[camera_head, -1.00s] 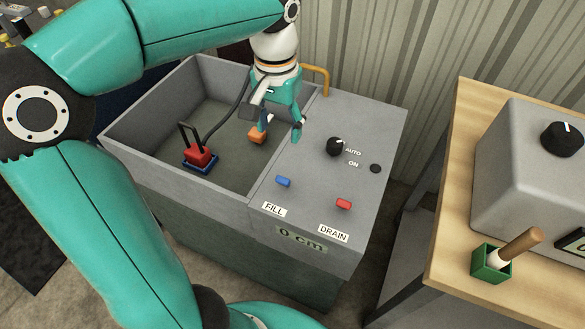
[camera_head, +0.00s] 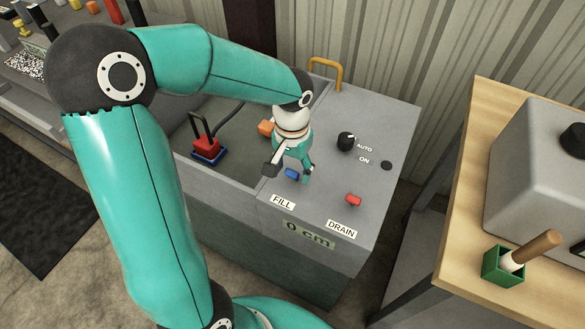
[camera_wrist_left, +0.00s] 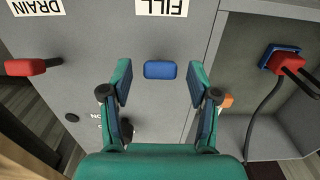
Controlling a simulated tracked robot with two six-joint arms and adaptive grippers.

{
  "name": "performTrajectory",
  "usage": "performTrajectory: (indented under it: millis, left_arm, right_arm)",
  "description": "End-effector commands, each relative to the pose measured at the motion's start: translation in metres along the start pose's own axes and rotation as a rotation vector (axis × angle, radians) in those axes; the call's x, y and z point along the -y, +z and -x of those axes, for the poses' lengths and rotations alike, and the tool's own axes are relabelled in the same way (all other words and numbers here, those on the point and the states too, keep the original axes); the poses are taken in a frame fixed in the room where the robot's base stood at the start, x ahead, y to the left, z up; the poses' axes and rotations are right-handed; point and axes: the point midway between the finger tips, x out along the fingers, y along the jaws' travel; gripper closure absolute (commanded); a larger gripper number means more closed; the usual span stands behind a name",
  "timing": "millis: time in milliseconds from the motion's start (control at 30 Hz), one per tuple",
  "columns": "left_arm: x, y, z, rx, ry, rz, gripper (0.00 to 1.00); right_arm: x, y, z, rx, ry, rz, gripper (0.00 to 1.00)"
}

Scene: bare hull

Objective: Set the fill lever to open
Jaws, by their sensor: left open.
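The fill lever is a small blue handle (camera_head: 292,174) on the grey panel, behind the FILL label (camera_head: 283,202). In the left wrist view the blue lever (camera_wrist_left: 160,70) lies crosswise between my two fingertips, with a gap on each side. My left gripper (camera_wrist_left: 160,84) is open and empty. In the head view my left gripper (camera_head: 299,177) is just above the lever and partly covers it. I cannot tell the exact height between them. My right gripper is not in view.
The red drain lever (camera_head: 353,200) is to the right, with a black AUTO/ON knob (camera_head: 346,142) behind. The display (camera_head: 308,235) reads 0 cm. The open basin (camera_head: 232,179) at left holds a red pump (camera_head: 206,146) and an orange block (camera_head: 265,128). A wooden table (camera_head: 459,215) stands at right.

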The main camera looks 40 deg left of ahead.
Motion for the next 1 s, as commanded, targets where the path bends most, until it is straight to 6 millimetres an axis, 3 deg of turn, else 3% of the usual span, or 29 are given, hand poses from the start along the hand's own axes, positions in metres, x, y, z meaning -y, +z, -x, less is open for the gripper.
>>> performTrajectory:
  millis: [300,667,1000]
  left_arm:
    - [-0.0003,-0.0001,-0.0029,0.0,0.0,0.0,0.4]
    - [-0.0006,-0.0002,-0.0026,0.0,0.001,0.0,1.0]
    - [0.0,-0.0005,-0.0017,0.007,0.001,0.001,1.0]
  right_arm:
    - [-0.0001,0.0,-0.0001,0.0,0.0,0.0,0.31]
    - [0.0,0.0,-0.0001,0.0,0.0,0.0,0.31]
    - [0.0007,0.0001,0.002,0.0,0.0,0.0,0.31]
